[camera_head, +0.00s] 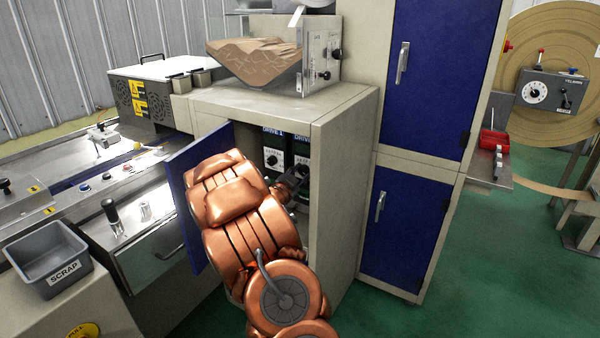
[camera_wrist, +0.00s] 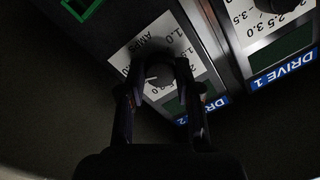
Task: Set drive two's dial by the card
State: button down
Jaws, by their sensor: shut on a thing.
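Drive two (camera_head: 303,143) is the right-hand unit in the open cabinet. Its dial (camera_wrist: 157,75) shows dark with a pale pointer mark in the wrist view, on a white AMPS scale plate (camera_wrist: 147,43). My gripper (camera_wrist: 160,88) has a finger on each side of the dial and is shut on it. In the head view my gripper (camera_head: 298,175) reaches into the cabinet and hides much of drive two. The dial's exact setting is hard to read. I cannot make out the card in either view.
Drive 1 (camera_head: 273,148) stands close beside drive two, with its own dial (camera_head: 272,160). The open blue door (camera_head: 180,180) is left of my arm, and the cabinet's side wall (camera_head: 340,175) is to the right. The wrist view is dark below.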

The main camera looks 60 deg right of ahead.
jog(key=shift+r+n+p, duration=0.25)
jog(key=shift+n+p, duration=0.5)
jog(key=shift+n, duration=0.05)
jog(key=n+p, duration=0.5)
jog(key=shift+p, duration=0.3)
jog(key=n+p, duration=0.3)
jog(key=shift+n+g+y+p, duration=0.3)
jog(key=shift+n+g, duration=0.1)
jog(key=shift+f+n+p, duration=0.1)
jog(key=shift+n+p, duration=1.45)
jog(key=shift+n, duration=0.15)
jog(key=c, duration=0.8)
grip_release()
jog(key=shift+a, duration=0.1)
